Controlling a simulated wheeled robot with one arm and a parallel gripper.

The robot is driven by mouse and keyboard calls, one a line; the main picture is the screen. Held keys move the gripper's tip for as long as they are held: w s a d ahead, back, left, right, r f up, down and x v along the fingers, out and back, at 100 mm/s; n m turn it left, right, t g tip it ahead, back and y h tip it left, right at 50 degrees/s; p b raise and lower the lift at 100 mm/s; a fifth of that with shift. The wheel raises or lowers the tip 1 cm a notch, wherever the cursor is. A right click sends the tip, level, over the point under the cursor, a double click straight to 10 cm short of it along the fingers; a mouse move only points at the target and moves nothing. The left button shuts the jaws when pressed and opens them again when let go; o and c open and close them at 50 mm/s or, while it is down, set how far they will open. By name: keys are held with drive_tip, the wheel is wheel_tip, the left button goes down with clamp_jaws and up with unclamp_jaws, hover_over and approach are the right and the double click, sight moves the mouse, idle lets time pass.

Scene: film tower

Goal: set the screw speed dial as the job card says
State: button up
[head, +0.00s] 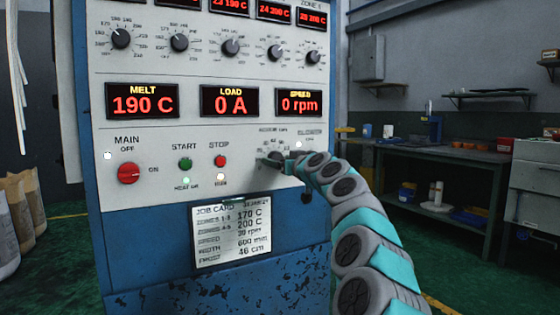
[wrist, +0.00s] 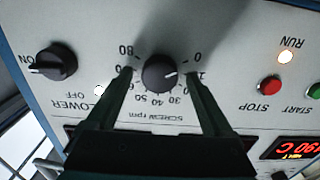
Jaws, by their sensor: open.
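The screw speed dial (wrist: 156,75) is a black round knob on the grey panel, with a scale from 0 to 80 marked SCREW rpm. The wrist view is upside down; the knob's white line points close to the 10 mark. My gripper (wrist: 160,80) is open, with one finger on each side of the dial; I cannot tell whether they touch it. In the head view my gripper (head: 276,160) largely hides the dial. The job card (head: 231,236) below the panel reads speed 30 rpm. The speed display (head: 298,103) reads 0 rpm.
The blower knob (wrist: 52,62) sits beside the dial. The stop button (wrist: 270,86) is red, and the run lamp (wrist: 285,57) is lit. The main switch (head: 128,173) is at the panel's left. A workbench (head: 425,150) stands behind, right.

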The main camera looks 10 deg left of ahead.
drive_tip(key=c, duration=1.4)
drive_tip(key=shift+o, duration=0.2)
drive_tip(key=shift+f+b, duration=0.1)
drive_tip(key=shift+b, duration=0.2)
